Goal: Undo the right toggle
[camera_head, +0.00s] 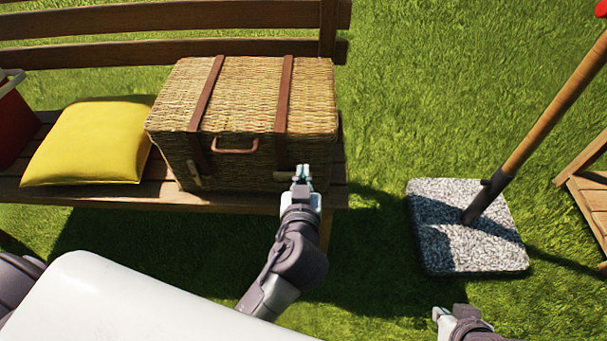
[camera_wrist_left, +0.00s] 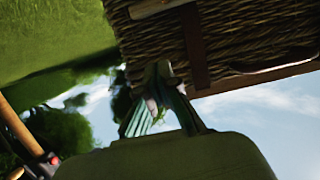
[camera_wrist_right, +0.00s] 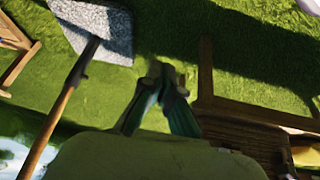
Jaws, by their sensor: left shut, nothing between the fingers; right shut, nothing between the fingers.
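A wicker basket (camera_head: 262,95) with a closed lid stands on the bench, with two brown straps and a front handle (camera_head: 235,147). The right toggle is a pale wooden peg (camera_head: 283,178) lying crosswise near the lower end of the right strap (camera_head: 284,95); my left gripper partly covers it. It also shows in the left wrist view (camera_wrist_left: 152,8). The left toggle (camera_head: 193,174) stands nearly upright by the left strap (camera_head: 205,98). My left gripper (camera_head: 302,172) is shut and empty, in front of the right toggle; contact cannot be told. My right gripper (camera_head: 440,316) is shut and empty over grass, far from the basket.
A yellow cushion (camera_head: 90,143) and a red container (camera_head: 14,125) are left of the basket on the wooden bench (camera_head: 240,203). A speckled stone base (camera_head: 450,250) with a wooden pole (camera_head: 545,110) stands right. Open grass lies between.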

